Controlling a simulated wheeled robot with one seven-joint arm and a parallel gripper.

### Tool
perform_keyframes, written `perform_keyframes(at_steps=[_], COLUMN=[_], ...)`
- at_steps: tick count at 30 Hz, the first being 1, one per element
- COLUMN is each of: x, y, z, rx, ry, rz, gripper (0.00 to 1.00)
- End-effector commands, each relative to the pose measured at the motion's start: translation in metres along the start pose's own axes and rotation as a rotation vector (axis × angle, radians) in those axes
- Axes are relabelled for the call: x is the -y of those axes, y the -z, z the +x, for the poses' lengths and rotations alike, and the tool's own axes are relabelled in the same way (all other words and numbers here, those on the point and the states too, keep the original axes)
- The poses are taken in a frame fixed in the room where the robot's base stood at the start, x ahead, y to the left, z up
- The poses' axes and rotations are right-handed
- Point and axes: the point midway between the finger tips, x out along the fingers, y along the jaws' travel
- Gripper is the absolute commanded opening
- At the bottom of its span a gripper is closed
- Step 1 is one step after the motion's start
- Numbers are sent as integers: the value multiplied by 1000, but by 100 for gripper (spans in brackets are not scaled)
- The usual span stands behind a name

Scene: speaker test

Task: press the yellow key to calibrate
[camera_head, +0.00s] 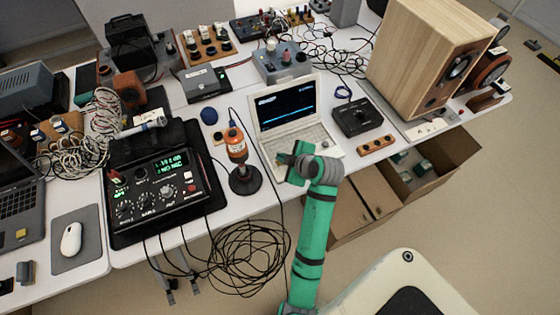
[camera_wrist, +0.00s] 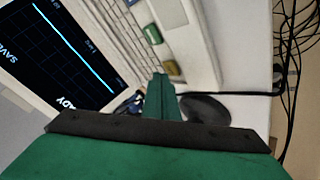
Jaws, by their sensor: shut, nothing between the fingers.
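The white laptop-like device (camera_head: 313,133) stands open on the table with a dark screen (camera_head: 286,107) showing a blue trace. In the wrist view the screen (camera_wrist: 55,50) shows partly cut-off lettering and a light trace. A yellow-olive key (camera_wrist: 172,68) lies on the device's light front panel, with a green key (camera_wrist: 152,34) farther up. My gripper (camera_head: 281,159) is over the front of the keyboard, shut and empty. In the wrist view my fingertips (camera_wrist: 160,80) appear just below and left of the yellow key; contact cannot be told. My gripper hides the key in the head view.
An orange bottle (camera_head: 236,143) on a round black stand is left of the device. A black box (camera_head: 358,117) and a wooden speaker (camera_head: 425,55) are to the right. Coiled black cables (camera_head: 248,258) hang at the table's front edge.

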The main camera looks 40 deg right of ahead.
Motion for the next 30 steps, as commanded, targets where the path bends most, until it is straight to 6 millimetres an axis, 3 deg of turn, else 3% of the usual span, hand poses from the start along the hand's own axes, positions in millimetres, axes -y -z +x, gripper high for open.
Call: perform_keyframes(at_steps=[30], x=[4], y=[-5], z=[5], rx=[1], ry=[-2], rz=[1], gripper=[0])
